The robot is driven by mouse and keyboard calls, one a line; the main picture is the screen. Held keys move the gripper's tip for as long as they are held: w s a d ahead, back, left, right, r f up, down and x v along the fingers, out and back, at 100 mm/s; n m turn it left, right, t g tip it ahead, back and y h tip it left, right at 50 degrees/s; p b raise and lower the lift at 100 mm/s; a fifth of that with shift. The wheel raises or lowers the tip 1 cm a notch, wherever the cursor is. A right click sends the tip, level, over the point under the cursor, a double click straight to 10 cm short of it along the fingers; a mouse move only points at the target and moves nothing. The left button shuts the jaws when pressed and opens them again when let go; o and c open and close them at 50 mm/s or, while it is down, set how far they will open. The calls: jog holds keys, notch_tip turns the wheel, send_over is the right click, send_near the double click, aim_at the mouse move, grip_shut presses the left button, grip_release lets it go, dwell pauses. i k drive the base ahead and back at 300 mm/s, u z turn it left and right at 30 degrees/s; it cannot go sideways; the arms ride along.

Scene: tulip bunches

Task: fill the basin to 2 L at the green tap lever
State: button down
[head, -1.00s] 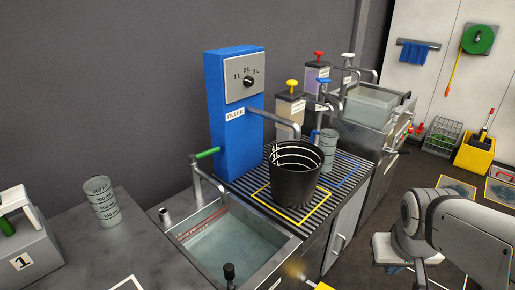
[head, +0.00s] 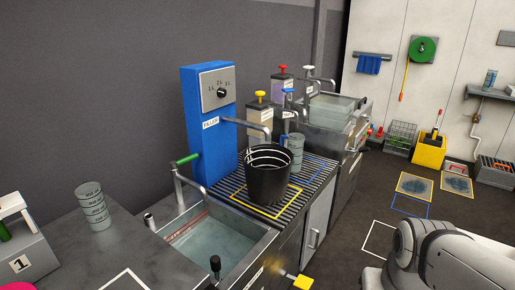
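The basin (head: 262,246) is a metal sink at the lower middle of the head view. It holds pale, clear water, and a red marking runs along its inner back wall. The green tap lever (head: 187,159) sits on top of a bent metal tap at the basin's back left corner. No stream is visible below the tap, though its outlet is small in view. A black-knobbed stick (head: 215,263) stands at the basin's front edge. Part of my pale arm shows at the lower right, well apart from the basin. My gripper is outside the picture.
A blue filler column (head: 200,150) with a dial stands behind the basin. A black bucket (head: 268,182) stands on the slatted rack to the right, inside a yellow outline. Stacked grey measuring cups (head: 93,206) stand on the left counter. The floor at right is largely open.

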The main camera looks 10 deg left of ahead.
aim_at(187, 159)
jog(key=i, duration=1)
jog(key=u, duration=0.55)
